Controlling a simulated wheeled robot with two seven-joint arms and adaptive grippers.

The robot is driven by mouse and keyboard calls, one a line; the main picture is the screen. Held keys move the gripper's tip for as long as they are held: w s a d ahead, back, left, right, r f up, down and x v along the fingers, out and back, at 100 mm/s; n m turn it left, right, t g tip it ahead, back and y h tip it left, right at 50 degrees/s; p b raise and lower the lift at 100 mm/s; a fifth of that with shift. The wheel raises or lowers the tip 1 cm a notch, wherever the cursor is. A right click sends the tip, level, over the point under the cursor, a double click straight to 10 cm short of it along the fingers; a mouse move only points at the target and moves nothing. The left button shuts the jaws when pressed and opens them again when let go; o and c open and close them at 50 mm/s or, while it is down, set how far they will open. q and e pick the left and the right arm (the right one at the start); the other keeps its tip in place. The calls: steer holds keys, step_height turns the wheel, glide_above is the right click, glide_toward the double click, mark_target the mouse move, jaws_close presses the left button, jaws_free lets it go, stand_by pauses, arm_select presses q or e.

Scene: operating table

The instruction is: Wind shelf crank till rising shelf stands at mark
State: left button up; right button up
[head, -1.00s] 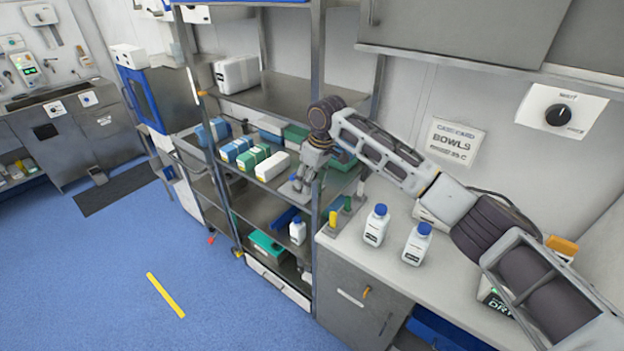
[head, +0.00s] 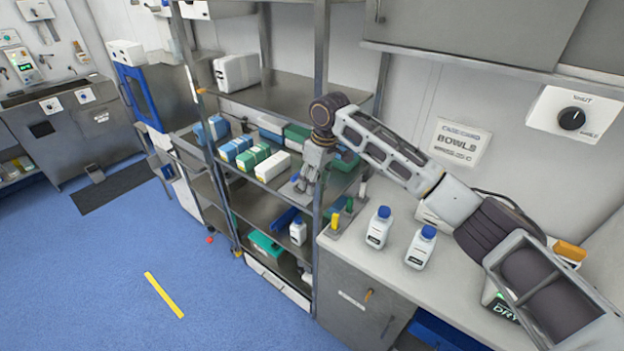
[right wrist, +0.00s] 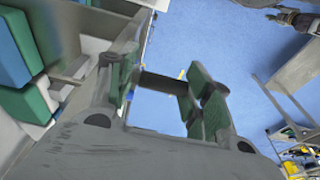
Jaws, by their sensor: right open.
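A grey metal shelf rack stands in the middle of the head view. A small orange mark (head: 200,91) shows on the rack's left front post. A red knob (head: 210,240) shows low at the rack's left side; I cannot tell whether it belongs to the crank. My right gripper (head: 303,184) points down by the right front post, at the right end of the middle shelf. In the right wrist view its fingers (right wrist: 163,95) are apart, with a dark bar (right wrist: 160,82) showing between them. I cannot tell whether they touch it.
Two white bottles with blue caps (head: 378,228) stand on the counter (head: 345,262) at the right, below my forearm. Yellow and green handles (head: 334,220) stand at the counter's left end. The blue floor (head: 110,290) is clear, with a yellow strip (head: 163,295).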

steer(key=r, duration=0.5)
steer(key=shift+w+r, duration=0.2)
steer(key=shift+w, duration=0.15)
steer(key=shift+s+d+r, duration=0.1)
steer(key=shift+d+r, duration=0.1)
steer(key=shift+r, duration=0.05)
arm_select(q)
steer(key=shift+s+d+r, duration=0.15)
arm_select(e)
steer(key=s+d+r, duration=0.3)
steer(key=s+r, duration=0.1)
steer(key=r, duration=0.4)
steer(key=shift+d+r+t, duration=0.15)
steer(key=shift+d+t, duration=0.1)
steer(key=shift+t, duration=0.05)
stand_by(0.3)
